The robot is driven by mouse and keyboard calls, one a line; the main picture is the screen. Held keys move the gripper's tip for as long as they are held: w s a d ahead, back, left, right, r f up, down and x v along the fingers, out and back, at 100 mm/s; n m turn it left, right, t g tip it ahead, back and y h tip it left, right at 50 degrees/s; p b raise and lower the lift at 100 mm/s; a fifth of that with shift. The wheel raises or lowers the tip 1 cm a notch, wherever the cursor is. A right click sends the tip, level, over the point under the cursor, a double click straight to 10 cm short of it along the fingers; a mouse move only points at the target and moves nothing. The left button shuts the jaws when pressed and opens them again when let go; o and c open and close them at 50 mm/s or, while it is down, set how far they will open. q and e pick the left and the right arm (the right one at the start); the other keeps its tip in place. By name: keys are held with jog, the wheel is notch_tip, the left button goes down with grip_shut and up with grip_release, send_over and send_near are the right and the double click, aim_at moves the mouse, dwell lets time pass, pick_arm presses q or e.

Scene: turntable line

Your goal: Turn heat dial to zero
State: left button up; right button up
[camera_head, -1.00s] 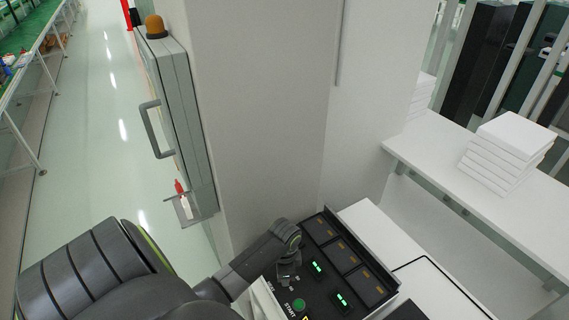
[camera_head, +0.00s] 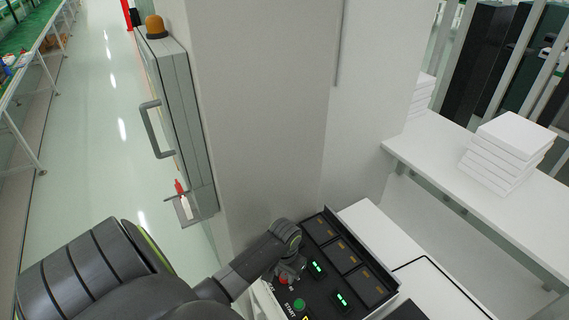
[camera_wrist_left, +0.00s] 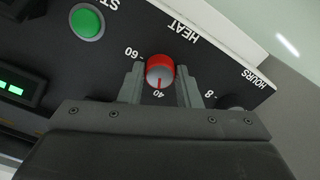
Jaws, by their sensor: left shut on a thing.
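The heat dial (camera_wrist_left: 160,70) is a small red knob with a pale face, under the printed word HEAT on the black panel. Its red pointer line points at the 40 mark; the 60 mark is to the left in the left wrist view. My left gripper (camera_wrist_left: 160,84) is shut on the dial, one finger on each side. In the head view my left gripper (camera_head: 288,273) reaches down to the panel, and a bit of the red dial (camera_head: 283,281) shows under it. My right gripper is not in view.
The green START button (camera_wrist_left: 87,22) is beside the dial, with green displays (camera_head: 318,267) nearby. A dark HOURS knob (camera_wrist_left: 236,102) is partly hidden by my gripper. A pale column (camera_head: 262,110) stands behind the panel. White boxes (camera_head: 505,150) lie on a table at right.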

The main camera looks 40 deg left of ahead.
pick_arm(q)
jog(key=n, duration=0.6)
jog(key=shift+n, duration=0.3)
jog(key=n, duration=0.6)
jog(key=shift+w, duration=0.1)
jog(key=shift+r+n, duration=0.1)
jog(key=shift+n, duration=0.2)
jog(key=o, duration=1)
